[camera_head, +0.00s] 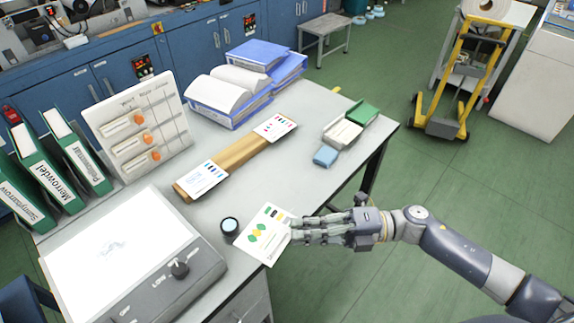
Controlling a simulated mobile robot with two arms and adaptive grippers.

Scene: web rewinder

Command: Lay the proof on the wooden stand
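The proof (262,236), a white sheet with green and yellow shapes, is at the table's front edge, with its near right corner reaching past the edge. My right gripper (296,230) comes in from the right, its fingertips at the proof's right edge. I cannot tell whether the fingers are closed on the sheet or only beside it. The long wooden stand (236,157) lies behind the proof on the table. One printed card (202,178) lies on its left end and another (274,127) on its right end. Its middle is bare. My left gripper is not in view.
A dark round pot (229,227) stands left of the proof. A light box (123,252) with a knob fills the front left. A blue block (326,156) and green box (362,113) are at the right. Binders (226,98) are stacked behind the stand.

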